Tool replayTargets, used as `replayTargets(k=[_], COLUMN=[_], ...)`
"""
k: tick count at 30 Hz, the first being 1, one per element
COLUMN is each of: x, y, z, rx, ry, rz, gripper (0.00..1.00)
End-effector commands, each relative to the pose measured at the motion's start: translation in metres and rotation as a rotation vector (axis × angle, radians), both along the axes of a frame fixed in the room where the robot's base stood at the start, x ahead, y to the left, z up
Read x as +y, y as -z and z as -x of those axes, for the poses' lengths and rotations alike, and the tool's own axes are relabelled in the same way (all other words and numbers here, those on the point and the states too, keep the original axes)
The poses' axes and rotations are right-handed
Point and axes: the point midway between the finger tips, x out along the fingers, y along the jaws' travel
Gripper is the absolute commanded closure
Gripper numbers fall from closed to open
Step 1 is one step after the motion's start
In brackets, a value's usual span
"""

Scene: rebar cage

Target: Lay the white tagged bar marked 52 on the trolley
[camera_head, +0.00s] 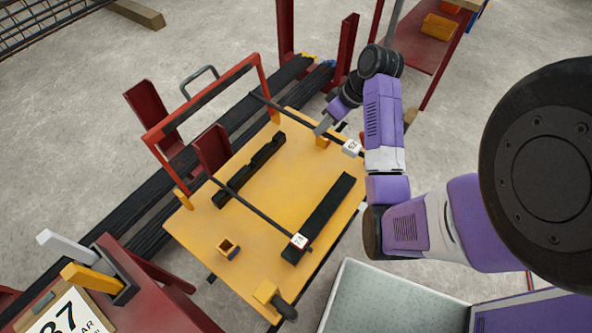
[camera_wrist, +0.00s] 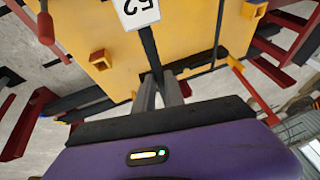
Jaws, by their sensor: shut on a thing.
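The bar marked 52 (camera_head: 286,113) is thin and dark, with a white tag (camera_head: 351,147) near its right end. Its tag also shows upside down in the wrist view (camera_wrist: 138,12). My gripper (camera_head: 321,128) is shut on this bar, a little left of the tag; the fingers (camera_wrist: 160,88) also show in the wrist view. The bar is over the far end of the trolley (camera_head: 258,205), which has a yellow deck and a red end frame. I cannot tell whether it touches the trolley. My arm hides part of that corner.
Another dark bar with a white tag, apparently 74 (camera_head: 299,241), lies across two black supports (camera_head: 320,218) on the deck. Red posts (camera_head: 285,30) and long black bars stand beyond. A red stand (camera_head: 130,300) is at front left, a red shelf (camera_head: 425,50) behind right.

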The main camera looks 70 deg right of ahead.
Motion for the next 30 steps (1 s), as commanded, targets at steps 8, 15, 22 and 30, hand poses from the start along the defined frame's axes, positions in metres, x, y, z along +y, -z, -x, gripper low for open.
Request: replayTargets(k=[8, 15, 22, 30], x=[0.001, 0.001, 0.000, 0.000], y=[0.053, 0.107, 0.147, 0.167], z=[0.001, 0.000, 0.000, 0.000], rx=[0.001, 0.000, 0.000, 0.000], ry=[0.001, 0.001, 0.000, 0.001], rz=[-0.004, -0.004, -0.001, -0.001], gripper=[1.00, 1.00, 1.00, 1.00])
